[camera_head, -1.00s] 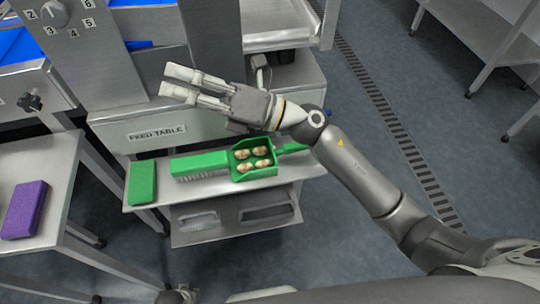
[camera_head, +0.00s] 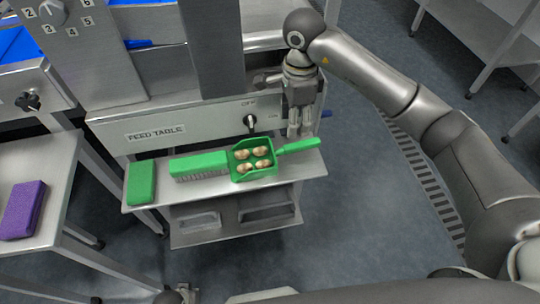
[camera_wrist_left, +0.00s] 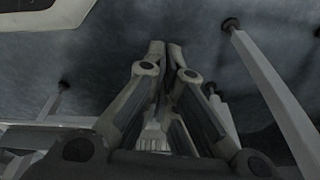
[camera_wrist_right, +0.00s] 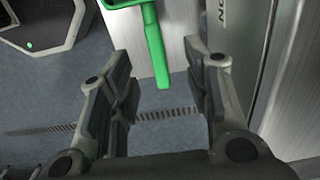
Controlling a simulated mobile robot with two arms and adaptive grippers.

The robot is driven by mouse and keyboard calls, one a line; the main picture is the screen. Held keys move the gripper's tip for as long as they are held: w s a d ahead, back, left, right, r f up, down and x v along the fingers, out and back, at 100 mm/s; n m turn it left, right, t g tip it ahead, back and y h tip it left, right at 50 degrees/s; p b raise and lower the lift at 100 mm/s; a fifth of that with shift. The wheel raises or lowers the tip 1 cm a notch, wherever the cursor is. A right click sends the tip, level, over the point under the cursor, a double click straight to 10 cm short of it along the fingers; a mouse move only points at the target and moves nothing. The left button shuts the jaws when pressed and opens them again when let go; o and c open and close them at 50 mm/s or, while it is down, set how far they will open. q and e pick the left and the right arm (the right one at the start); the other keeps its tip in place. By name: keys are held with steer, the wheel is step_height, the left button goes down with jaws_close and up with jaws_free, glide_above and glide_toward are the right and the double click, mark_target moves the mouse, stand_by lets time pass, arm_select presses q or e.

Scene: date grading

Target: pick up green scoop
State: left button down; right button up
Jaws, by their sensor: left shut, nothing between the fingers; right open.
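The green scoop (camera_head: 240,176) lies on a metal shelf below the feed table, with several brownish dates (camera_head: 262,163) in its pan. Its handle (camera_head: 300,146) points right, towards the shelf's right end. My right gripper (camera_head: 297,132) is open and points down, close above and behind the handle. In the right wrist view the green handle (camera_wrist_right: 154,45) reaches in between the two open fingers, with gaps on both sides; I see no contact. My left gripper (camera_wrist_left: 165,46) is shut and empty over the floor, away from the scoop.
A green brush (camera_head: 198,163) and a green block (camera_head: 142,182) lie left of the scoop on the shelf (camera_head: 225,190). The feed table front with a black knob (camera_head: 250,121) stands close behind. A purple block (camera_head: 22,209) lies on the left table.

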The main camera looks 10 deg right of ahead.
mark_target(293, 145)
step_height(293, 145, down, 4)
steer(key=shift+f, duration=0.25)
steer(key=f, duration=0.4)
steer(key=shift+s+f, duration=0.1)
steer(key=shift+s, duration=0.3)
steer(key=shift+f+b, duration=0.3)
steer(key=shift+f, duration=0.15)
arm_select(q)
steer(key=shift+w+r, duration=0.3)
steer(key=shift+r, duration=0.2)
steer(key=shift+w+r, duration=0.25)
steer(key=shift+r, duration=0.25)
arm_select(e)
jaws_close()
